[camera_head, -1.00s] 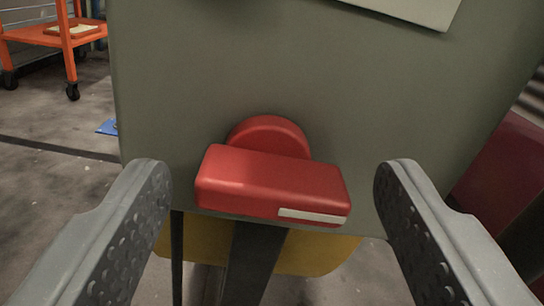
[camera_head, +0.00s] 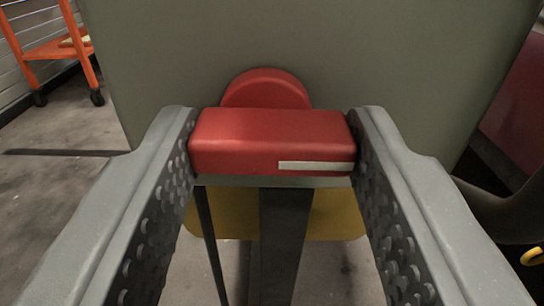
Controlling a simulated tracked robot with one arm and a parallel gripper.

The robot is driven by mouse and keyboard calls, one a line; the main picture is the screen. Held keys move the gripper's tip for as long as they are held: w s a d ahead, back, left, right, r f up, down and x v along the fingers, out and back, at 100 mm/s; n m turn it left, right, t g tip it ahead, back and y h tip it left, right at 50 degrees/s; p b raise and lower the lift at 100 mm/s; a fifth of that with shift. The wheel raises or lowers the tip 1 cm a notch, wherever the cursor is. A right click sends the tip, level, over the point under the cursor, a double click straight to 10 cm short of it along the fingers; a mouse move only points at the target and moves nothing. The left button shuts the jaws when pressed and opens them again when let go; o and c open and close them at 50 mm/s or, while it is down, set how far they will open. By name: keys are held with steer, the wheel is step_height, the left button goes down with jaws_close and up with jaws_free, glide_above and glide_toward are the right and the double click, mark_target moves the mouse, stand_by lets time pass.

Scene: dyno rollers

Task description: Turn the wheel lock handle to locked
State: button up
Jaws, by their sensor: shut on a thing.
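The wheel lock handle (camera_head: 262,140) is a red block with a white stripe near its right end. It lies crosswise in front of a round red hub (camera_head: 265,89) on a grey-green panel (camera_head: 300,40). My gripper (camera_head: 272,145) is shut on the handle, with one grey finger against each end. The fingers' inner faces are dotted with round bumps. Whatever joins the handle to the hub is hidden.
Below the panel are a dark post (camera_head: 285,240) and a yellow part (camera_head: 335,215). An orange cart (camera_head: 58,48) stands at the far left, with open concrete floor (camera_head: 60,190) before it. A dark red body (camera_head: 515,120) is at the right.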

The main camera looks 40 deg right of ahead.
stand_by(0.3)
steer(key=o, duration=1)
steer(key=p+v, duration=0.3)
steer(key=v, duration=1)
steer(key=shift+s+a, duration=0.3)
